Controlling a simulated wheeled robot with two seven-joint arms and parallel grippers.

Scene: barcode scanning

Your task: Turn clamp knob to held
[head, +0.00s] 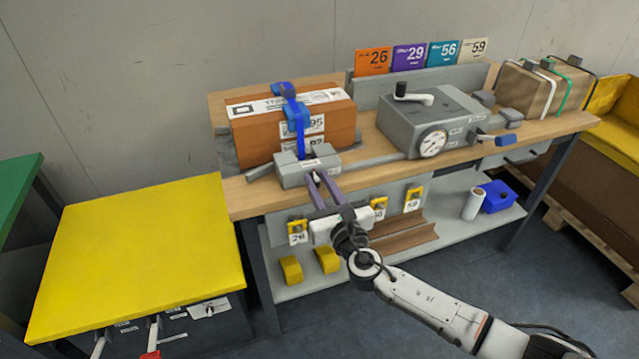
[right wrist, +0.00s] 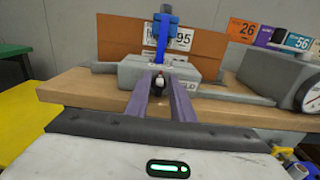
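The grey clamp block (head: 308,167) sits at the front edge of the wooden bench, below a blue strap (head: 290,110) over an orange-brown box (head: 252,135). A small dark knob (right wrist: 158,83) with a pale mark is on the block's front face. My right gripper (head: 318,178) reaches up to this face from the front. Its two purple fingers stand apart with the knob between their tips. I cannot tell whether either finger touches it. The block also shows in the right wrist view (right wrist: 130,71). The knob is mostly hidden in the head view. My left gripper is out of view.
Right of the block stands a grey machine (head: 430,115) with a dial and a crank. Numbered cards (head: 408,56) stand behind it, and a strapped parcel (head: 530,90) is at the far right. A bare yellow-topped table (head: 140,245) stands left.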

